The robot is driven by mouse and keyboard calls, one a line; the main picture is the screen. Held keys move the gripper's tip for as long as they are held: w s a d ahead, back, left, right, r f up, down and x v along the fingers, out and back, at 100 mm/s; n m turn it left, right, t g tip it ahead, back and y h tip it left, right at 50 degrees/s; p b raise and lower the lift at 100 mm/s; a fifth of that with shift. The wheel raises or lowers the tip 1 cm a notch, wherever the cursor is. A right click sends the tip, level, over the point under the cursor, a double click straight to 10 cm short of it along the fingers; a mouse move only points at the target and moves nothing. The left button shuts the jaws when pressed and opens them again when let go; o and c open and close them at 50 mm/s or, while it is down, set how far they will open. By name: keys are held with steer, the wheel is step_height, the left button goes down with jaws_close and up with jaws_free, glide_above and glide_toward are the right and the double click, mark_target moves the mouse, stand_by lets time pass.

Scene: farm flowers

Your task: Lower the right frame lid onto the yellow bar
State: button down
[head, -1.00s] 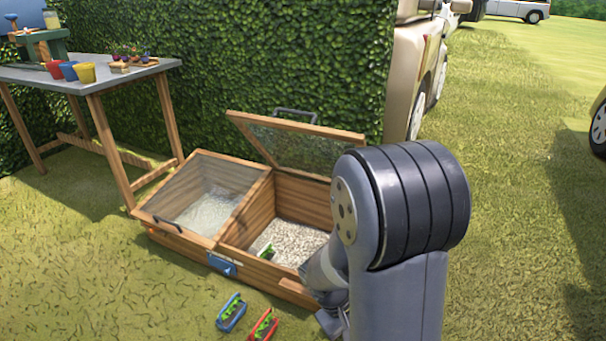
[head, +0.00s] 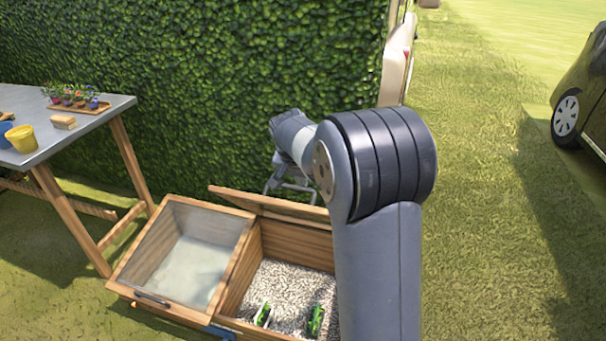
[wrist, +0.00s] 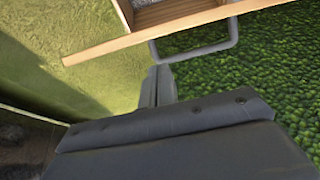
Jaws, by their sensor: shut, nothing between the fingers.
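The right frame lid (head: 285,209) stands raised at the back of the wooden cold frame, seen nearly edge-on in the head view. Its wooden edge (wrist: 180,33) and grey handle (wrist: 203,52) cross the top of the wrist view. My gripper (wrist: 159,76) is shut and empty, its fingertips close to the left end of the handle; I cannot tell whether they touch. In the head view my arm reaches over to the far side of the lid, by the hedge. The right compartment (head: 285,280) is open, with gravel and two green-topped items inside. I see no yellow bar.
The left lid (head: 185,255) is shut. A hedge (head: 230,90) stands close behind the frame. A table (head: 60,125) with pots and plants is at left. Open grass (head: 470,240) lies to the right, with a parked vehicle (head: 582,100) beyond.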

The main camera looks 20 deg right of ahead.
steer(key=b+x, duration=0.1)
steer(key=x, duration=0.9)
